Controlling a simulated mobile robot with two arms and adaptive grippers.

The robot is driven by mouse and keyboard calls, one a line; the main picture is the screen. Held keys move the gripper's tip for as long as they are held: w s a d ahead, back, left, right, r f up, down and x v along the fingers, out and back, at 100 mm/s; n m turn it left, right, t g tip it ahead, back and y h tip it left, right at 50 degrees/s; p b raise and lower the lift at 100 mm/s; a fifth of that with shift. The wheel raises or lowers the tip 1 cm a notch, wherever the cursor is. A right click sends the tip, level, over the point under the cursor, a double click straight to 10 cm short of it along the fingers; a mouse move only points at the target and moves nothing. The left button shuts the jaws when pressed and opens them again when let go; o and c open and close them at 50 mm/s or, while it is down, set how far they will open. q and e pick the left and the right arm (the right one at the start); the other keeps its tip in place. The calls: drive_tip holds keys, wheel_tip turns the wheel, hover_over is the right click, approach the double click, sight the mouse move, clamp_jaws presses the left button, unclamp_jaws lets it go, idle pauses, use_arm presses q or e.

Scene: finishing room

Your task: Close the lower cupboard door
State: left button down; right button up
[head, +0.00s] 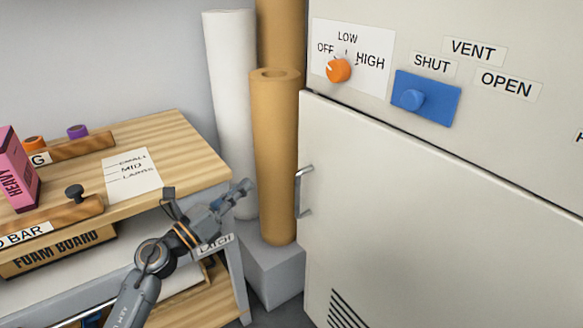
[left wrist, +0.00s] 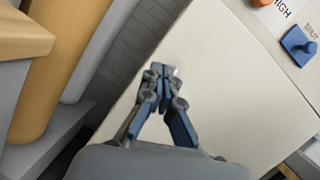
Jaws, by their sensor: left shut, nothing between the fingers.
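The lower cupboard door (head: 430,230) is a large off-white panel with a metal bar handle (head: 304,191) near its left edge and dark vent slots low down. A dark line runs along its top edge; the door looks flush or nearly so, and I cannot tell if it is fully shut. My left gripper (head: 246,186) is shut and empty, left of the handle and apart from it in the head view. In the left wrist view, the shut fingers (left wrist: 166,76) point toward the door panel (left wrist: 235,100); the handle is not clear there. My right gripper is not in view.
Above the door are an orange knob (head: 339,70) and a blue slider (head: 426,98). A tan roll (head: 276,160) and a white roll (head: 231,110) stand left of the door on a grey block (head: 270,270). A wooden bench (head: 190,150) is at left.

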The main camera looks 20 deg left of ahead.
use_arm(q)
drive_tip(key=w+d+f+m+g, duration=0.1)
drive_tip(key=w+d+m+g, duration=0.1)
drive_tip(key=w, duration=0.4)
drive_tip(key=w+d+f+m+g+h, duration=0.1)
drive_tip(key=w+d+m+g, duration=0.1)
drive_tip(key=w+d+m, duration=0.2)
drive_tip(key=x, duration=0.2)
drive_tip(key=shift+w+d+f+p, duration=0.25)
drive_tip(key=shift+w+d+p, duration=0.05)
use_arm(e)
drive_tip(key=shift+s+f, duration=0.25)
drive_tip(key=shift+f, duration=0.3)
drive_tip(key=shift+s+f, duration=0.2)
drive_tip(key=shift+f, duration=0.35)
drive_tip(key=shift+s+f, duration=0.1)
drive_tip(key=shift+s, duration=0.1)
